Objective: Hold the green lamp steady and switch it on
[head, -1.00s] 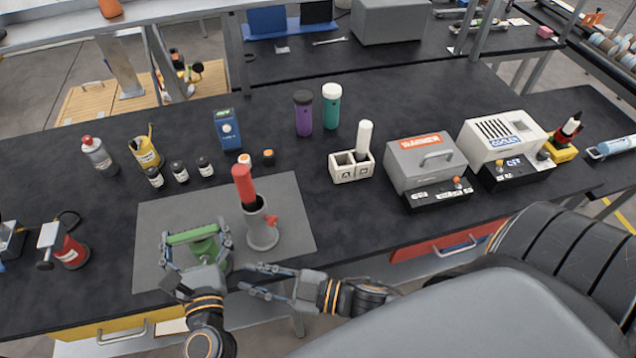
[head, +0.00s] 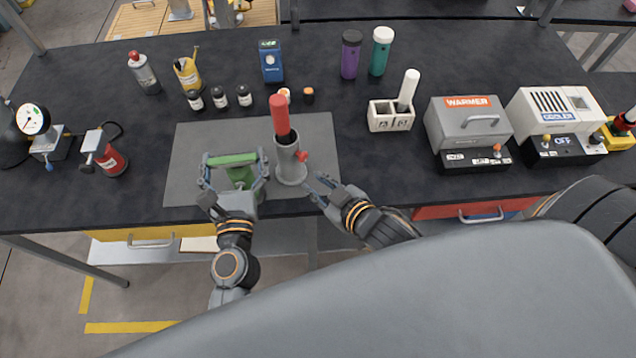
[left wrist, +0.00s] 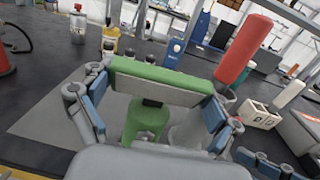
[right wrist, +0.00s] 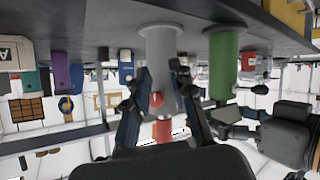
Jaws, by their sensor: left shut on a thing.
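The green lamp (head: 239,174) stands on the grey mat (head: 190,150), its green top bar level. My left gripper (head: 234,163) is shut on the lamp, with a finger at each end of the bar, as the left wrist view shows on the lamp (left wrist: 160,82). My right gripper (head: 319,189) is open and empty, to the right of the lamp beyond a grey cylinder. In the right wrist view its fingers (right wrist: 163,68) are spread in front of that cylinder. The lamp (right wrist: 224,70) shows to the right there. I cannot make out its switch clearly.
The grey cylinder (head: 290,165), with a red side knob and red stick, stands close between my grippers. Small dark jars (head: 220,97) stand behind the mat. A white two-slot box (head: 390,118) and the warmer (head: 468,125) are to the right.

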